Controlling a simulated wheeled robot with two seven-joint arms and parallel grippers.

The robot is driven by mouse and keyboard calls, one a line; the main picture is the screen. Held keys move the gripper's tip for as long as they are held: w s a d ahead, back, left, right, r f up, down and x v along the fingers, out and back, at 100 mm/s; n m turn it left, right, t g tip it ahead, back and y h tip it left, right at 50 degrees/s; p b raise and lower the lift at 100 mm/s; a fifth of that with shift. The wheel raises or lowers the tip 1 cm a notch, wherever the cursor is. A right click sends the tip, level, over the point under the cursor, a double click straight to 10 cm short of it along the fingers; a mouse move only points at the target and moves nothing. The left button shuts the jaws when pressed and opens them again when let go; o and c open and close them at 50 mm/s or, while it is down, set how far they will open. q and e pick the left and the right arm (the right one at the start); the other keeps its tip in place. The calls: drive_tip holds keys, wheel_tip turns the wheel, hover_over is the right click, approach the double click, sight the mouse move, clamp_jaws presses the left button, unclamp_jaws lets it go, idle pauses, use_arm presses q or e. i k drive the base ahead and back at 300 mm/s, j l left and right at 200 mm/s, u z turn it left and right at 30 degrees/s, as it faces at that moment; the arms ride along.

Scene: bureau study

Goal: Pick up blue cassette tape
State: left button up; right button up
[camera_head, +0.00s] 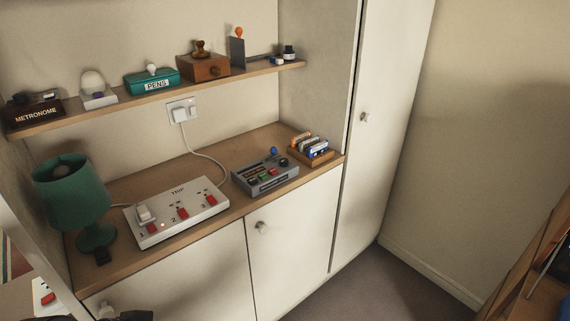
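The blue cassette tape (319,153) stands at the front of a small wooden rack (322,160) at the right end of the cabinet top. Other cassettes, one with orange, stand behind it in the rack. A dark shape at the bottom left edge looks like part of my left gripper (134,316). It is cut off by the frame, so its fingers cannot be made out. It is far from the rack. My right gripper is not in view.
A white power strip (178,212) and green lamp (73,195) stand further left. A shelf (150,97) with several small items hangs above. Wooden furniture (540,265) is at lower right.

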sight(314, 151)
drive_tip(key=i+l+u, duration=0.15)
drive_tip(key=i+u, duration=0.15)
drive_tip(key=i, duration=0.2)
drive_tip(key=i+l+u, duration=0.25)
drive_tip(key=i, duration=0.25)
drive_tip(key=i+l+u, duration=0.3)
drive_tip(key=i, duration=0.15)
